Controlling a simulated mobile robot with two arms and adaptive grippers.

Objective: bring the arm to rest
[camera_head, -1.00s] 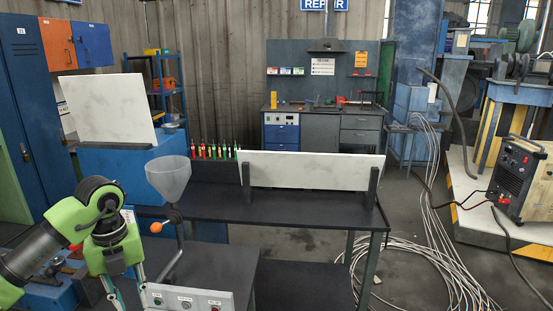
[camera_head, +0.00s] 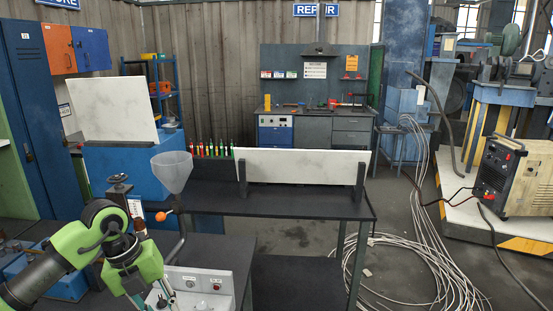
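My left arm comes in from the lower left. Its gripper (camera_head: 154,299) points down at the bottom edge, in front of the left end of a white control panel (camera_head: 214,282). Its two fingers are spread apart, with nothing seen between them; the tips are near or past the picture's edge. I cannot tell whether a finger touches the panel. My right arm and gripper are not in view.
A grey funnel (camera_head: 171,172) and a lever with an orange knob (camera_head: 161,216) stand behind my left gripper. A dark table (camera_head: 290,205) carries a long white board (camera_head: 300,163). Loose cables (camera_head: 420,265) lie on the floor at right.

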